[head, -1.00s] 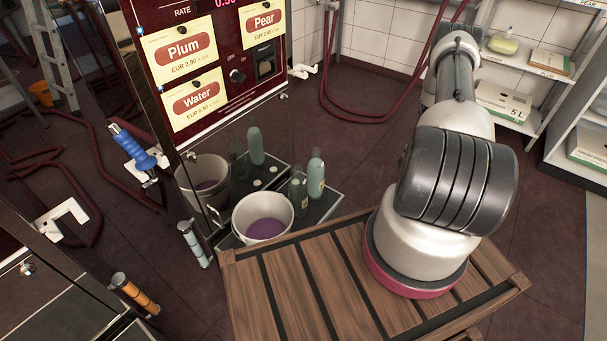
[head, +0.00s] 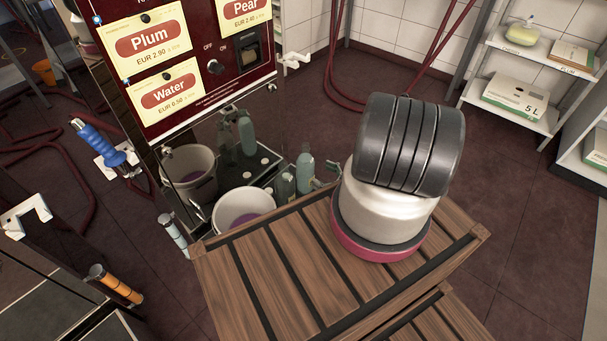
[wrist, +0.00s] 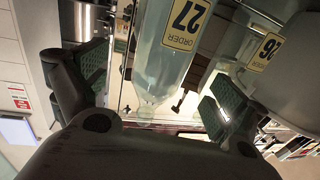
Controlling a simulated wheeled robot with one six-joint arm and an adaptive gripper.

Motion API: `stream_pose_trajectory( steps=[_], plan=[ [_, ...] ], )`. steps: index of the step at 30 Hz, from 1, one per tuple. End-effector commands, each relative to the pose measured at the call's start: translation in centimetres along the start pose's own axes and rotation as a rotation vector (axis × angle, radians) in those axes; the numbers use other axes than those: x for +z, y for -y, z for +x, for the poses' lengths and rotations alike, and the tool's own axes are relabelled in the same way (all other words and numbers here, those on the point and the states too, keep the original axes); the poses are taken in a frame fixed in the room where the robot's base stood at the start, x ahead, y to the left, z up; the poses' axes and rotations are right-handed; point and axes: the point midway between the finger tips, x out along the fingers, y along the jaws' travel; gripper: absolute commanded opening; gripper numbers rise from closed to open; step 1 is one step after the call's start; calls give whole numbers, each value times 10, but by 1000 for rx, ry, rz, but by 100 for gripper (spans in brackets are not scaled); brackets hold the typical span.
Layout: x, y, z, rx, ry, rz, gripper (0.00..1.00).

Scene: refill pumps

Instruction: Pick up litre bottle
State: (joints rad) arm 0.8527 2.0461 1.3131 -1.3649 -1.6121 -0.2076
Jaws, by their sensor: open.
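In the head view a pale green bottle (head: 305,174) and a darker green bottle (head: 285,186) stand side by side on the dark tray by the dispenser. I cannot tell from size which one is the litre bottle. Part of my gripper (head: 328,173) shows just right of the pale bottle. In the wrist view, which looks upside down, my gripper (wrist: 150,88) is open, its green pads on either side of a clear pale bottle (wrist: 165,65) labelled ORDER 27. Clear gaps show between pads and bottle. An ORDER 26 label (wrist: 264,52) shows to the right.
A white bucket (head: 243,207) with purple contents stands left of the bottles, against the wooden slatted platform (head: 285,270) under my arm. The dispenser's mirrored front (head: 205,160) reflects bucket and bottles. Shelves (head: 520,85) stand at the back right, with open floor before them.

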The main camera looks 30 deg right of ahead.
Motion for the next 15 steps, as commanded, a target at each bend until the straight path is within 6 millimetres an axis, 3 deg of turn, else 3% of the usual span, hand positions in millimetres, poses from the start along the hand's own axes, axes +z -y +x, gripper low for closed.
stream_pose_trajectory(
  steps=[15],
  plan=[
    [-6, 6, 69, -2, -5, -8, 97]
  ],
)
